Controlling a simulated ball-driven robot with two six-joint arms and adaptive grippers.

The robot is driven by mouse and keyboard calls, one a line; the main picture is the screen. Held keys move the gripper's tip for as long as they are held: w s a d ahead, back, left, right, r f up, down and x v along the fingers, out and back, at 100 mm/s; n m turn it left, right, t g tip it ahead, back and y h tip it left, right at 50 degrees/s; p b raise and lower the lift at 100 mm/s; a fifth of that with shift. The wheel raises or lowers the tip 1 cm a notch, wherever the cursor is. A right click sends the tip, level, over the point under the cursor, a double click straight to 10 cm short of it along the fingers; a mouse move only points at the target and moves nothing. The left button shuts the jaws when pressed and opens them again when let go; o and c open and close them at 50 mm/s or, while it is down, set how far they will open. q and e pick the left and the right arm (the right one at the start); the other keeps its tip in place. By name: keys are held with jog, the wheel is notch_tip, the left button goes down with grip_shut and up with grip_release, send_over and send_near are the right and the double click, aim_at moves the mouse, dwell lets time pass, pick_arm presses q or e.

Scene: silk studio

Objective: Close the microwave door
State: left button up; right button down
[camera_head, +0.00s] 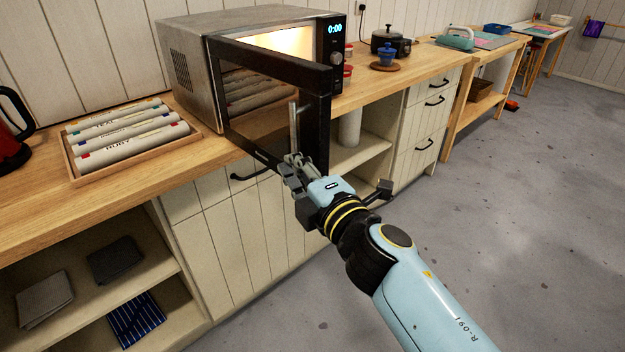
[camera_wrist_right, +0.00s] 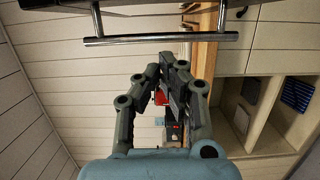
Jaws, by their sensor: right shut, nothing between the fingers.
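The microwave (camera_head: 185,65) stands on the wooden counter, its lit inside partly showing behind the open door (camera_head: 318,125). The dark-framed door stands swung out over the counter's front edge. Its metal handle bar (camera_head: 293,125) stands on the door's outer side; the bar (camera_wrist_right: 160,40) crosses the top of the right wrist view. My right gripper (camera_head: 288,165) is shut and empty, close to the lower end of the handle. In the wrist view its fingers (camera_wrist_right: 172,70) are below the bar; I cannot tell whether they touch it. My left gripper is not in view.
A wooden tray (camera_head: 75,172) of labelled rolls lies left of the microwave, with a red kettle (camera_head: 10,140) at the far left. A dark pot (camera_head: 390,42) and a blue pot (camera_head: 387,56) stand to the right.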

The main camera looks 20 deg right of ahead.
aim_at(311, 154)
jog(key=shift+w+d, duration=0.65)
jog(key=shift+d, duration=0.25)
jog(key=shift+w+d, duration=0.65)
jog(key=shift+d, duration=0.25)
jog(key=shift+d, duration=0.1)
